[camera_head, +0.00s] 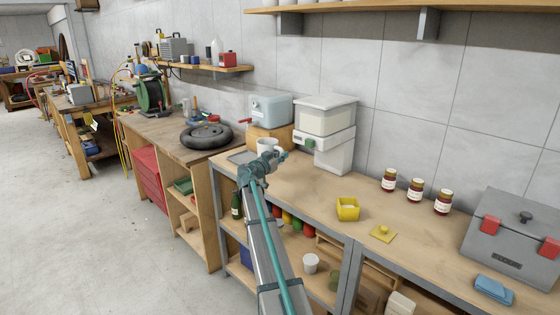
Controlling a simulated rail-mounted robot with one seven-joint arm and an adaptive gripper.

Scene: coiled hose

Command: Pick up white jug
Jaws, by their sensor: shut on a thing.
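The white jug (266,146) is at the back of the workbench, in front of a wooden block and a pale blue dispenser. It is small in view, and its lower part is hidden behind my gripper. My gripper (279,156) reaches in from the front at the jug and is shut on it. The exact contact is hidden, and I cannot tell whether the jug is lifted off the surface.
The pale blue dispenser (270,109) and a white dispenser (324,131) stand close behind and right. A yellow container (348,209), yellow lid (383,233), several labelled jars (416,189) and a grey toolbox (512,236) are farther right. A tyre (207,136) lies left.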

